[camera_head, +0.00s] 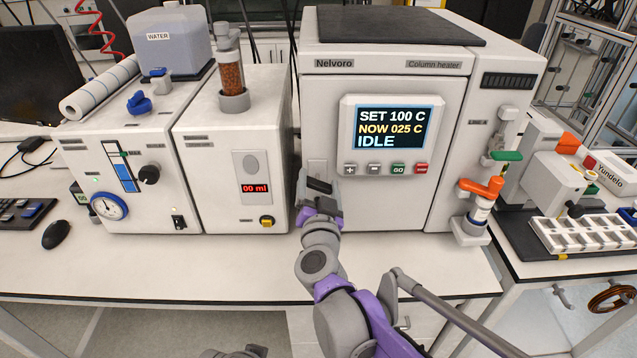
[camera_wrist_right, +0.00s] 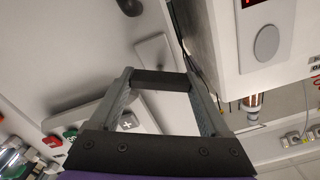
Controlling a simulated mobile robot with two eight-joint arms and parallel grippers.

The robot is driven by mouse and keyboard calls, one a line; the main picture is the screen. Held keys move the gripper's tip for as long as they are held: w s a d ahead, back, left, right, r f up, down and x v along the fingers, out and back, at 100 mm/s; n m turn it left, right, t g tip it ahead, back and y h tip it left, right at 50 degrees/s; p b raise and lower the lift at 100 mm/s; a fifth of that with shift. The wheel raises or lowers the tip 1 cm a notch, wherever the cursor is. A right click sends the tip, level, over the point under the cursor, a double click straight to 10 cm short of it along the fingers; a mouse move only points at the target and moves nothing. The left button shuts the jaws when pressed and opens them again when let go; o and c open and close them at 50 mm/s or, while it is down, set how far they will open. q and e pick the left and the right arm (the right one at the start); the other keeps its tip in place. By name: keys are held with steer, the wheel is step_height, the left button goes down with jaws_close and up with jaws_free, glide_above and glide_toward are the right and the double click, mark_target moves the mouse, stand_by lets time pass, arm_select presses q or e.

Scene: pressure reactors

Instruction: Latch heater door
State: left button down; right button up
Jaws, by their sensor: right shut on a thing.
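The column heater (camera_head: 385,210) is a white cabinet with a dark top, and its front door looks flush with the body. Its display (camera_head: 390,128) reads SET 100 C, NOW 025 C, IDLE. My right gripper (camera_head: 319,192) is at the left edge of the heater front, below the grey latch plate (camera_head: 317,168). The right wrist view shows its two grey fingers (camera_wrist_right: 160,82) with a dark bar, apparently the latch handle, spanning between their tips. The grey plate (camera_wrist_right: 153,50) is just beyond them. The gripper hides part of the latch.
A pump unit (camera_head: 235,150) with a red 00 ml readout stands close left of the heater. Right of it are an orange-handled valve (camera_head: 482,188) and a white rack (camera_head: 585,233). The bench front (camera_head: 150,265) is clear.

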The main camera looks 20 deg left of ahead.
steer(key=m, duration=0.6)
steer(key=shift+d+m+p, duration=0.1)
steer(key=shift+m+p, duration=0.2)
steer(key=shift+p, duration=0.1)
steer(key=m, duration=0.6)
steer(key=shift+f+p, duration=0.2)
steer(key=shift+p, duration=0.15)
steer(key=o, duration=1.2)
steer(key=v, duration=1.1)
steer(key=shift+w, duration=0.1)
